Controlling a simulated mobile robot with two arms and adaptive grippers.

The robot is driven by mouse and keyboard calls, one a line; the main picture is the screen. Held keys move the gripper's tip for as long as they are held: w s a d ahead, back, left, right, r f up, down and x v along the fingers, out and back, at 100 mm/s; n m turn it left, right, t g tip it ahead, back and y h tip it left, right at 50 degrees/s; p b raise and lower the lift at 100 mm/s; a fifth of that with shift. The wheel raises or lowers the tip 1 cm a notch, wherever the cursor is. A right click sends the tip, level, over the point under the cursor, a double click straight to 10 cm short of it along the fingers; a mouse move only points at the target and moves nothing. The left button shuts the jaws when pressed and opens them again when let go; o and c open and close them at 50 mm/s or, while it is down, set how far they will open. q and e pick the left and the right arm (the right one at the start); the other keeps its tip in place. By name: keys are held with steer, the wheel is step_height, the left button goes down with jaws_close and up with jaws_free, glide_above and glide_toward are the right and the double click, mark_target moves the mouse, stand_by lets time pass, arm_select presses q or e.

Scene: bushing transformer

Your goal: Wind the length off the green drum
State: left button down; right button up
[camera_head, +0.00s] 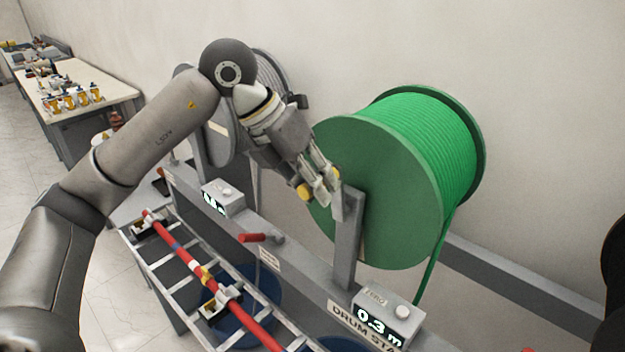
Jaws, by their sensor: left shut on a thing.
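The green drum (465,130) carries green cable and sits on a grey stand at the right. Its near flange faces me, and a strand of cable (432,265) hangs down from its right side. A counter box (388,318) in front of it reads 0.3 m. My left gripper (320,188) is at the post (346,240) in front of the drum's flange. It is shut on a yellow handle (304,192) that sticks out beside the fingers; the fingers hide most of it. My right gripper is not in view.
A grey drum (272,70) stands partly behind my left arm, with another counter box (223,198). A red handle (252,238) is on the beam. A ladder-like rack holds a red rod (180,253) above blue bins (262,300). A bench (120,75) is at the far left.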

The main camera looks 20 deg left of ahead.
arm_select(q)
steer(key=shift+s+d+f, duration=0.1)
steer(key=shift+s+f, duration=0.1)
steer(key=shift+f, duration=0.25)
steer(key=c, duration=1.7)
jaws_free()
steer(key=o, duration=0.5)
steer(key=shift+w+r, duration=0.15)
steer(key=shift+c, duration=0.2)
steer(key=shift+r, duration=0.1)
steer(key=shift+a+r, duration=0.25)
steer(key=shift+r, duration=0.2)
steer(key=v, duration=1.1)
steer(key=shift+d, duration=0.15)
